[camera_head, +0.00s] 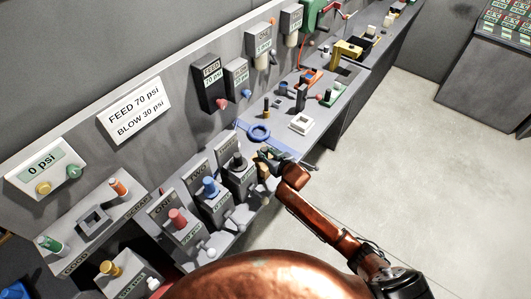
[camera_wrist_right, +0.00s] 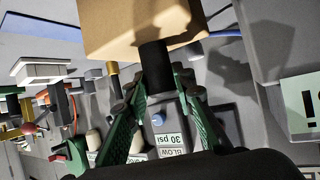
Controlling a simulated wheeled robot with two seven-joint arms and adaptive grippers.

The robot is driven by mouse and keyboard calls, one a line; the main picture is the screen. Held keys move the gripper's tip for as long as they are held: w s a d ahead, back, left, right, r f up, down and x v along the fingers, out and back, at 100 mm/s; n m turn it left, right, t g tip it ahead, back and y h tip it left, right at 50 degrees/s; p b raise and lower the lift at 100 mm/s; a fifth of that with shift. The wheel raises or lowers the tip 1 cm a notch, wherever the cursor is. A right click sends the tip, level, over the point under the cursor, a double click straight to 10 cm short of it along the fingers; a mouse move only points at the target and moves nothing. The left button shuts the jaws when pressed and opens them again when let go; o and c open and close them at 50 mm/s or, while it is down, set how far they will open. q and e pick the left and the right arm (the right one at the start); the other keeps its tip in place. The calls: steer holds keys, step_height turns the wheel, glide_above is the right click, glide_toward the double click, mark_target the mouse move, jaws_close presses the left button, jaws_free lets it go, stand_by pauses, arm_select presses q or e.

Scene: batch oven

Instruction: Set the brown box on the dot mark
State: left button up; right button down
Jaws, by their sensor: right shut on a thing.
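The brown box (camera_wrist_right: 125,25) shows large at the top of the right wrist view, with a black post (camera_wrist_right: 153,62) on the near side of it. In the head view only a small tan part of the box (camera_head: 264,171) shows beside my right gripper (camera_head: 270,156). The right gripper's green-padded fingers (camera_wrist_right: 160,108) are shut on the box's black post in the right wrist view. I cannot make out a dot mark in either view. My left gripper is not in view.
Labelled stations with a blue knob (camera_head: 210,187) and a red knob (camera_head: 178,218) stand to the left. Open floor (camera_head: 420,190) is at the right.

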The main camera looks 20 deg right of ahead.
steer(key=c, duration=1.6)
jaws_free()
steer(key=shift+f, duration=0.1)
steer(key=shift+s+r, duration=0.15)
steer(key=shift+r, duration=0.05)
steer(key=v, duration=1.1)
steer(key=shift+s+d+r, duration=0.1)
steer(key=shift+s, duration=0.2)
